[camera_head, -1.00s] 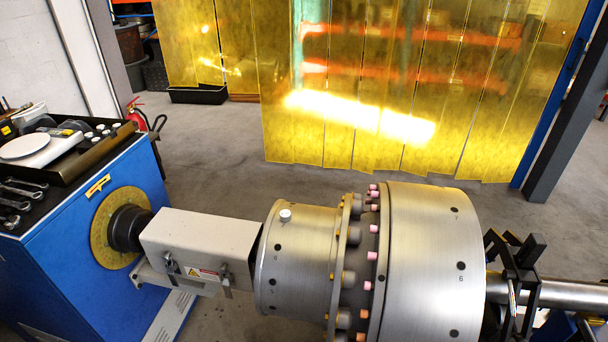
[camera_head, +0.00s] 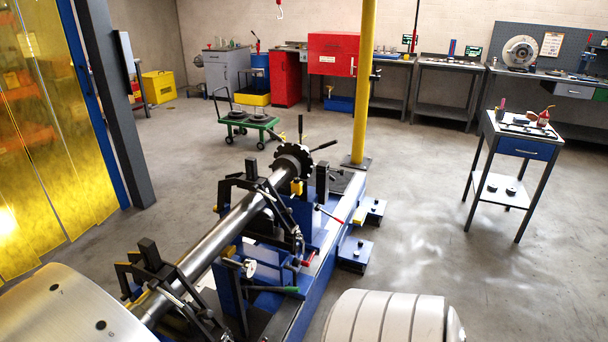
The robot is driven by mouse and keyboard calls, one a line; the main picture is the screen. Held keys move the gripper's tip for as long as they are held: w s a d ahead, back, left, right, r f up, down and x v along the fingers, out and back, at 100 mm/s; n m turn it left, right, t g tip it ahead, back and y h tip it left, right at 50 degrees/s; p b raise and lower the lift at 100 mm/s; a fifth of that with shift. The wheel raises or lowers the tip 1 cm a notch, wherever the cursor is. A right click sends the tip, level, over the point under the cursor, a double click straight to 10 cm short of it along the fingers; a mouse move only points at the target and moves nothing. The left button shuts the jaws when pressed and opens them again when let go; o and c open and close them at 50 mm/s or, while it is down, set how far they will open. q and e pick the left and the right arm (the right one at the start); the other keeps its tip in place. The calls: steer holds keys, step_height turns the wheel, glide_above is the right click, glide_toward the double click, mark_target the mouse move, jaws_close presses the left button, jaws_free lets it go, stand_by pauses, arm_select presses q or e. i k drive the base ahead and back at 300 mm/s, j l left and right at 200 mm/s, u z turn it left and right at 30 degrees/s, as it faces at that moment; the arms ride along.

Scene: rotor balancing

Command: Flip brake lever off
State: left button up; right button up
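The silver rotor drum (camera_head: 60,312) fills the lower left corner, and its shaft (camera_head: 222,232) runs up and right through black supports to a dark toothed disc (camera_head: 290,160) at the far end. A short red handle (camera_head: 307,259) and a green handle (camera_head: 287,289) sit lower on the blue support. I cannot tell which of these is the brake lever. Neither of my grippers is in view.
A yellow post (camera_head: 362,90) stands behind the machine. A small work table (camera_head: 520,150) with items stands at the right. A green cart (camera_head: 248,124) is at the back. A yellow curtain (camera_head: 50,130) hangs at the left.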

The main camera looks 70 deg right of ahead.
mark_target(318, 206)
steer(key=z, duration=2.35)
steer(key=i+l+z, duration=0.1)
steer(key=i+l, duration=0.15)
steer(key=i, duration=0.25)
steer(key=i+l+z, duration=0.15)
steer(key=i, duration=0.4)
steer(key=i+l+z, duration=0.1)
steer(key=i+l, duration=0.15)
steer(key=i, duration=0.25)
steer(key=i+l+z, duration=0.15)
steer(key=i, duration=0.4)
